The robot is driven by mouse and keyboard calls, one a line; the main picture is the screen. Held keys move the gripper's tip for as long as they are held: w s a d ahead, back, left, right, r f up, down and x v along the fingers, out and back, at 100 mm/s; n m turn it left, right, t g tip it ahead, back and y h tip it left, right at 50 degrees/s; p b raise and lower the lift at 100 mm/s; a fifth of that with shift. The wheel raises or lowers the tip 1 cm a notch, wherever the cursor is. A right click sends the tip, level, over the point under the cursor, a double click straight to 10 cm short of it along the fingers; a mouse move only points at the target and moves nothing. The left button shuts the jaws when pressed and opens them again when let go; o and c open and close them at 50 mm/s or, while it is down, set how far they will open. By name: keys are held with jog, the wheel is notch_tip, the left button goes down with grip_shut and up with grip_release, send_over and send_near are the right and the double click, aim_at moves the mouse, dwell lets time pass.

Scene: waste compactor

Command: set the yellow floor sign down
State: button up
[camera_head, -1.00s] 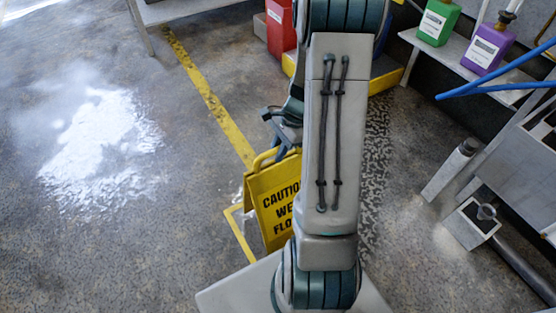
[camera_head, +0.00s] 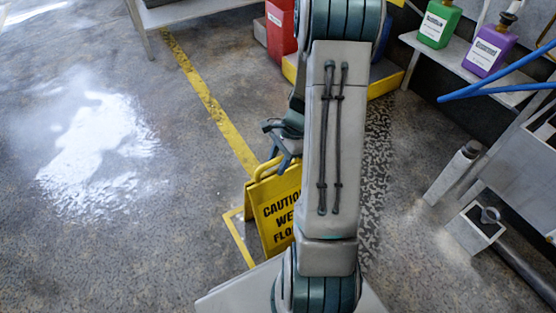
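The yellow floor sign (camera_head: 278,215) reads "CAUTION WET FLO…" and stands upright, low in the middle of the view. My arm covers its right side. Its looped handle (camera_head: 261,166) is at the top. My gripper (camera_head: 286,152) is at the handle, with a dark finger overlapping the loop. The arm hides much of the gripper, so I cannot tell whether it grips the handle or is only beside it. The sign's lower edge seems at floor level, but contact there is partly hidden.
A thin yellow outline (camera_head: 238,242) lies left of the sign. A yellow floor line (camera_head: 210,98) runs behind it. A shiny wet patch (camera_head: 100,150) is at left, with open floor around it. A shelf with green (camera_head: 438,22) and purple (camera_head: 489,48) bottles stands at right.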

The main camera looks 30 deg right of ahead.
jog(key=p+v, duration=0.5)
jog(key=v, duration=0.7)
jog(key=shift+a, duration=0.1)
jog(key=s+a+r+n+h, duration=0.2)
jog(key=s+a+r+n, duration=0.3)
jog(key=a+n, duration=0.3)
jog(key=s+a+r+n+t+h, duration=0.1)
jog(key=s+a+r+n+h, duration=0.1)
jog(key=s+a+r+n, duration=0.4)
jog(key=s+a+n, duration=0.1)
jog(key=a+n, duration=0.2)
jog(key=shift+s+n+h, duration=0.15)
jog(key=shift+n+h, duration=0.15)
jog(key=shift+n, duration=0.1)
jog(key=shift+s+r, duration=0.1)
jog(key=shift+r, duration=0.05)
